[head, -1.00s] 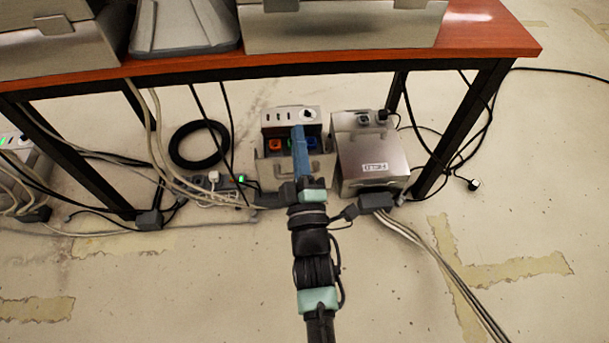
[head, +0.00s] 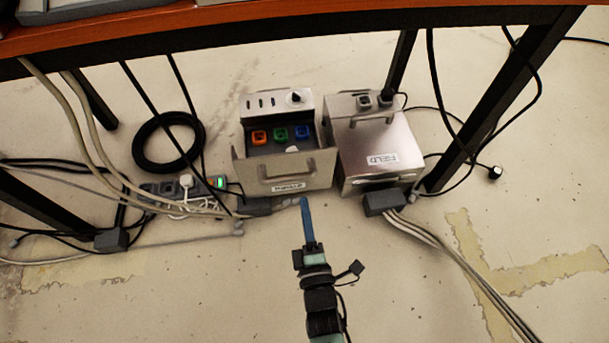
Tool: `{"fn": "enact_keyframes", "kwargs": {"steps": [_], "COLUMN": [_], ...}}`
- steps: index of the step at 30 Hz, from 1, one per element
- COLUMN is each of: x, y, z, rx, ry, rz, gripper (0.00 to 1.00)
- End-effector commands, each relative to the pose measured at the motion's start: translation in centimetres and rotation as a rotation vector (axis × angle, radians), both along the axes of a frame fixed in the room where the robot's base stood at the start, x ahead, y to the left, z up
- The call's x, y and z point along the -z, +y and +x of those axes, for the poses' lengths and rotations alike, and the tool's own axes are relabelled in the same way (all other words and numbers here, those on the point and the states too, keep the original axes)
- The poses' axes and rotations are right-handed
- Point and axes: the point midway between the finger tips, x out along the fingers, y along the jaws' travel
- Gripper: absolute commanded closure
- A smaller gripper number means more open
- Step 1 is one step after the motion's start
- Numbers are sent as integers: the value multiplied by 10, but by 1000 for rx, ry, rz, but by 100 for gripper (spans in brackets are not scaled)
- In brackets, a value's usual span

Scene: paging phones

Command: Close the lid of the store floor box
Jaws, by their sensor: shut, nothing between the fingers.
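The store floor box (head: 276,103) stands on the floor under the table. Its lid (head: 315,172), a metal panel with a handle and a label, stands open at the near side. Orange, green and blue sockets show inside, on a dark surface behind the lid. My gripper (head: 305,203) is shut and empty, its blue fingers pointing at the box. In the picture its tip is just below the lid's lower edge; I cannot tell whether it touches anything.
The closed FIELD box (head: 405,172) stands close to the right. A coiled black cable (head: 141,150) and a power strip (head: 165,189) lie to the left. Cables hang from the table (head: 230,15) above. The floor in front is mostly clear.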

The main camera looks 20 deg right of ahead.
Motion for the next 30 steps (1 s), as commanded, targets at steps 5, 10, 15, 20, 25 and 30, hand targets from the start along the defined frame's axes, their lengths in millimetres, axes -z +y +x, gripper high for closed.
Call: {"fn": "enact_keyframes", "kwargs": {"steps": [5,10,15,20,25,30], "x": [2,1,-1,-3,-4,-4], "y": [-11,-20,-27,-30,-31,-30], "z": [40,74,96,106,108,107], "rx": [-2,-1,-1,-1,-1,-1], "ry": [-7,-5,-3,-2,0,0], "rz": [-1,-1,0,0,1,1], "gripper": [100,100,100,100,100,100]}}
